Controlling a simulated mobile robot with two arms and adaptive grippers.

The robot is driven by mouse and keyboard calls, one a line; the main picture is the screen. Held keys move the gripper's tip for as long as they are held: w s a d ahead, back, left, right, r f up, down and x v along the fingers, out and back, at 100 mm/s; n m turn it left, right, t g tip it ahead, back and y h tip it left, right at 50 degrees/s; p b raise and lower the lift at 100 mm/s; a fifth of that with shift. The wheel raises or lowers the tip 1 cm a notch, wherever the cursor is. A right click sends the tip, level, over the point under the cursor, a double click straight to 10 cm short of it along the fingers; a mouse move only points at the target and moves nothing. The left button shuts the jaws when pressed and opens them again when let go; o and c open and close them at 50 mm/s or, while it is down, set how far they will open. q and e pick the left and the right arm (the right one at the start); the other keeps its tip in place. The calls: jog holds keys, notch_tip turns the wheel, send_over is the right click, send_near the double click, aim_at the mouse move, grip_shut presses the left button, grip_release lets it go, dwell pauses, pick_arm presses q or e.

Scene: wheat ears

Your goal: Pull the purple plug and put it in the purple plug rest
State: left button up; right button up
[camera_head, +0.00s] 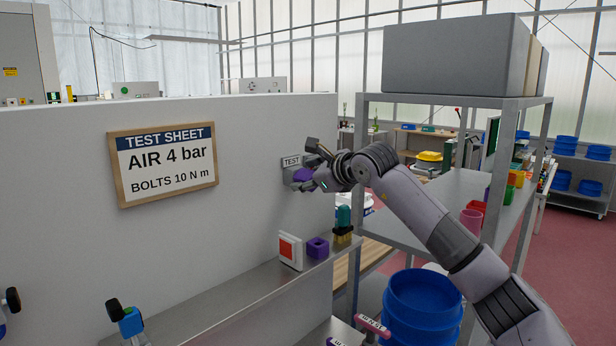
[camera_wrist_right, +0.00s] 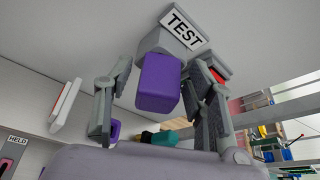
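The purple plug (camera_head: 304,175) sits in the grey socket marked TEST (camera_head: 291,161) on the white wall panel. In the right wrist view the plug (camera_wrist_right: 158,82) hangs below the socket (camera_wrist_right: 178,32). My right gripper (camera_head: 308,168) is at the plug. Its fingers stand on either side of it in the wrist view (camera_wrist_right: 160,88), with gaps between plug and fingers. A purple block with a square opening (camera_head: 318,248), looking like the purple plug rest, stands on the metal shelf below.
A white block with a red face (camera_head: 290,251) and a yellow-and-teal piece (camera_head: 343,224) flank the purple block on the shelf (camera_head: 215,305). A framed test sheet (camera_head: 162,162) hangs on the wall. A metal rack (camera_head: 462,103) and blue tubs (camera_head: 424,297) stand right.

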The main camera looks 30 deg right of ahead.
grip_shut()
dwell(0.8)
jog(key=shift+s+d+f+b, duration=0.1)
jog(key=shift+s+b, duration=0.1)
jog(key=shift+b, duration=0.1)
dwell(0.5)
jog(key=shift+s+d, duration=0.15)
jog(key=shift+s, duration=0.3)
jog(key=shift+w, duration=0.1)
jog(key=shift+c, duration=2.3)
grip_release()
grip_shut()
